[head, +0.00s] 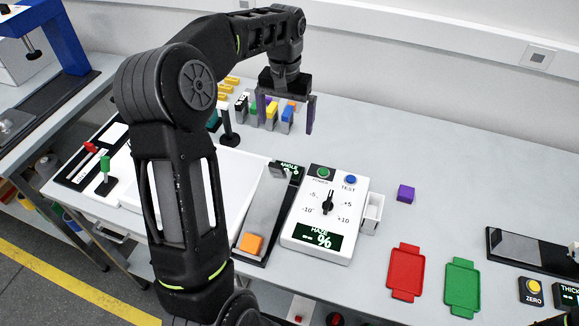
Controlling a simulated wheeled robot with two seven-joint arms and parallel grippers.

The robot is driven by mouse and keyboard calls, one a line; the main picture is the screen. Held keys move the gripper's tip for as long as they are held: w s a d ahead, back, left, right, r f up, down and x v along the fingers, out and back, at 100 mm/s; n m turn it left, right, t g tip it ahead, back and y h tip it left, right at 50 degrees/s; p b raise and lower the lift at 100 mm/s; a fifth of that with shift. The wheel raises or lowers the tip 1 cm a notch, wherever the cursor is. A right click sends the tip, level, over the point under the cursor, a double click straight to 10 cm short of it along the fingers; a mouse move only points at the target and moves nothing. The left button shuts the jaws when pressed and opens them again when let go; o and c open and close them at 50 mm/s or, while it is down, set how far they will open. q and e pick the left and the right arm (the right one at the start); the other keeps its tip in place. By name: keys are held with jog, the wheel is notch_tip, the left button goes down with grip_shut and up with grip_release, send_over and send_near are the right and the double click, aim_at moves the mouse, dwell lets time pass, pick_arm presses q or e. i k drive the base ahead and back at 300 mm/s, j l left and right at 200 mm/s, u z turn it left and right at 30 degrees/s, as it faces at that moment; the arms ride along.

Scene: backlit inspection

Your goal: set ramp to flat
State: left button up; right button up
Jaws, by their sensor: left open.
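The ramp (267,208) is a long grey plate on a dark base, left of the white haze meter. An orange block (252,243) sits at its near end, and a small ANGLE display (288,170) is at its far end. The display's reading is too small to tell, and the plate's exact tilt is unclear. My left gripper (285,127) is open and points down, beyond the ramp's far end, with colored blocks seen between and behind its fingers. It is apart from the ramp. My right gripper is not visible.
The haze meter (325,215) with a dial and buttons stands right of the ramp. A purple block (405,193), red tray (406,272) and green tray (462,287) lie further right. A white panel (240,180) is partly hidden by my left arm. The back right table is clear.

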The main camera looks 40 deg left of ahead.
aim_at(262, 216)
jog(key=k, duration=1.5)
